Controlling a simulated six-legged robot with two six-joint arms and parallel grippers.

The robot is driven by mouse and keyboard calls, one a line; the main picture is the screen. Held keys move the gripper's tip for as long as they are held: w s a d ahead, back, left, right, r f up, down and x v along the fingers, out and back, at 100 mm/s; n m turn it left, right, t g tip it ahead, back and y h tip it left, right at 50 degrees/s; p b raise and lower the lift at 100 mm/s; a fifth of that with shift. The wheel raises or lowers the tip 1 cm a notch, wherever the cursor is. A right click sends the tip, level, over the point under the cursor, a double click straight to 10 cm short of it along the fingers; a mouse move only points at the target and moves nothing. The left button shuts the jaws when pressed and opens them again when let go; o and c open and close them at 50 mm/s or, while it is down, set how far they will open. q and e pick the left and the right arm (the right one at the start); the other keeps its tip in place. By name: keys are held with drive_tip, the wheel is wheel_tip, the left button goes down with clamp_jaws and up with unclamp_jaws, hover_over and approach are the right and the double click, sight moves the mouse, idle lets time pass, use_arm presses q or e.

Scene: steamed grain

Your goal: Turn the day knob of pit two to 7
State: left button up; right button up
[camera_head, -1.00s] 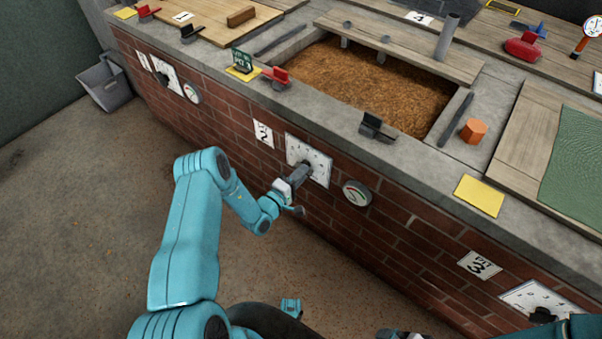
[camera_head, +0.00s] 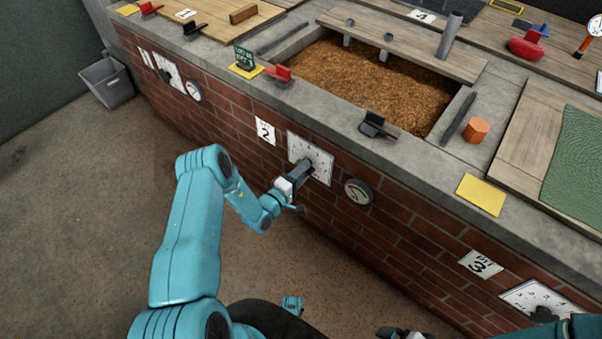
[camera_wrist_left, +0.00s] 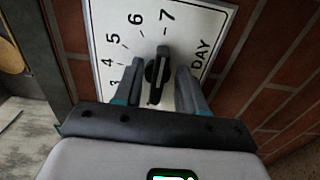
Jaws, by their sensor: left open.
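In the left wrist view the plate shows 3 to 7 and the word DAY; the knob's far end lies toward the 7 (camera_wrist_left: 167,15). Which end is the pointer is unclear. My left gripper (camera_wrist_left: 158,82) is open, with one finger on each side of the knob and a gap visible beside each. In the head view my left gripper (camera_head: 303,172) hides the knob. Only a bit of what seems my right gripper shows at the bottom edge.
A round gauge (camera_head: 358,192) sits on the brick wall just right of the dial. The pit 3 sign (camera_head: 481,263) and its dial (camera_head: 527,297) are further right. The grain pit (camera_head: 370,80) and counter lie above.

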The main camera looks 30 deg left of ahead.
use_arm(q)
drive_tip(key=s+a+p, duration=0.1)
drive_tip(key=s+p, duration=0.1)
drive_tip(key=s, duration=1.4)
drive_tip(key=shift+s+p, duration=0.15)
drive_tip(key=shift+p, duration=0.25)
drive_tip(key=shift+a, duration=0.15)
